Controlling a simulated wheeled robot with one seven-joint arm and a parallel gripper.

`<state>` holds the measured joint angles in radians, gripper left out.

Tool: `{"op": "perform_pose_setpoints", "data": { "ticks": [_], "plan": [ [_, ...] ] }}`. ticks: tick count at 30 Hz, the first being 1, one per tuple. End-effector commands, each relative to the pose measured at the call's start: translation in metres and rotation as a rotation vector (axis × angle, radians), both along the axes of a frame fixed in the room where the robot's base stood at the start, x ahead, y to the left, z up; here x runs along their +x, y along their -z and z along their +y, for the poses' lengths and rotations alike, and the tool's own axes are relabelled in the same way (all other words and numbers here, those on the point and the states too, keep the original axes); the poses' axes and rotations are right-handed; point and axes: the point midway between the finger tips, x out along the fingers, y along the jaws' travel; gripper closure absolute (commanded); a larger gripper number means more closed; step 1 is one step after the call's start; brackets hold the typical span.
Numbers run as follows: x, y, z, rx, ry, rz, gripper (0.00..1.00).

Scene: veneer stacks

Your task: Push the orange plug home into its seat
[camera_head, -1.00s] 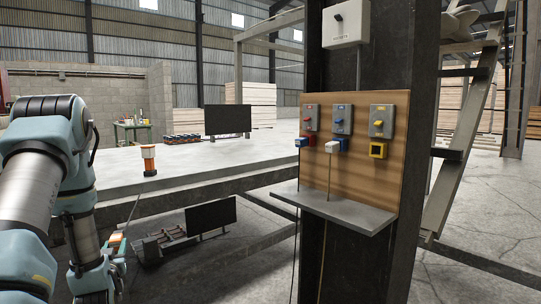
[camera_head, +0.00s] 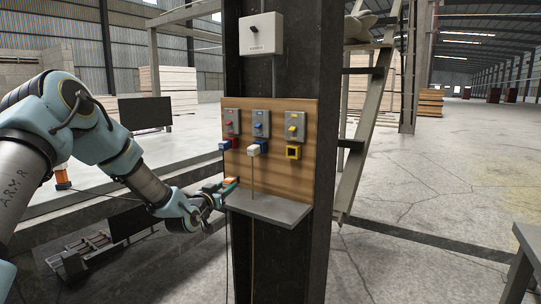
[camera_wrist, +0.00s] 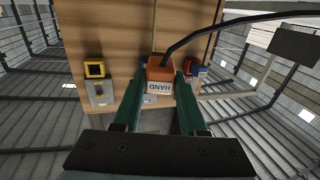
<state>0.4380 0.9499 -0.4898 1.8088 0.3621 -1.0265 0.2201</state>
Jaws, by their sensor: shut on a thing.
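The orange plug (camera_head: 230,182) is between the fingers of my gripper (camera_head: 222,187), at the lower left edge of a wooden board. In the wrist view my gripper (camera_wrist: 161,82) is shut on the orange plug (camera_wrist: 160,72), which has a white label and a black cable. The board (camera_head: 300,178) carries red, blue and yellow units. Below the yellow switch is an empty yellow-framed seat (camera_head: 293,152), also in the wrist view (camera_wrist: 95,69). A blue plug (camera_head: 225,145) sits under the red switch and a white plug (camera_head: 253,150) under the blue one. The plug is apart from the yellow seat.
A grey shelf (camera_head: 268,207) juts out below the board. Cables hang from the blue and white plugs. A dark steel column (camera_head: 325,60) stands behind the board, with a ladder (camera_head: 365,130) to its right.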

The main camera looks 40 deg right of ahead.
Motion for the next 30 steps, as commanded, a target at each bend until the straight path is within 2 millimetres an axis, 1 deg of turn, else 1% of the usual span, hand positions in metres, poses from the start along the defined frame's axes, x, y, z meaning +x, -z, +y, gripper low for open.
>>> {"op": "perform_pose_setpoints", "data": {
  "ticks": [1, 3, 6, 9, 12, 15, 18, 23, 30],
  "plan": [
    [-0.015, -0.019, -0.021, -0.004, 0.042, -0.002, 1.00],
    [-0.035, -0.035, -0.046, -0.003, 0.095, -0.002, 1.00],
    [-0.060, -0.055, -0.074, -0.003, 0.157, -0.001, 1.00],
    [-0.079, -0.069, -0.094, -0.003, 0.202, -0.001, 1.00],
    [-0.091, -0.077, -0.105, -0.001, 0.228, 0.000, 1.00],
    [-0.096, -0.081, -0.111, -0.001, 0.241, 0.000, 1.00],
    [-0.097, -0.082, -0.116, 0.000, 0.244, 0.001, 1.00],
    [-0.093, -0.082, -0.127, -0.002, 0.243, 0.001, 1.00],
    [-0.087, -0.081, -0.149, -0.001, 0.242, 0.002, 1.00]
  ]
}}
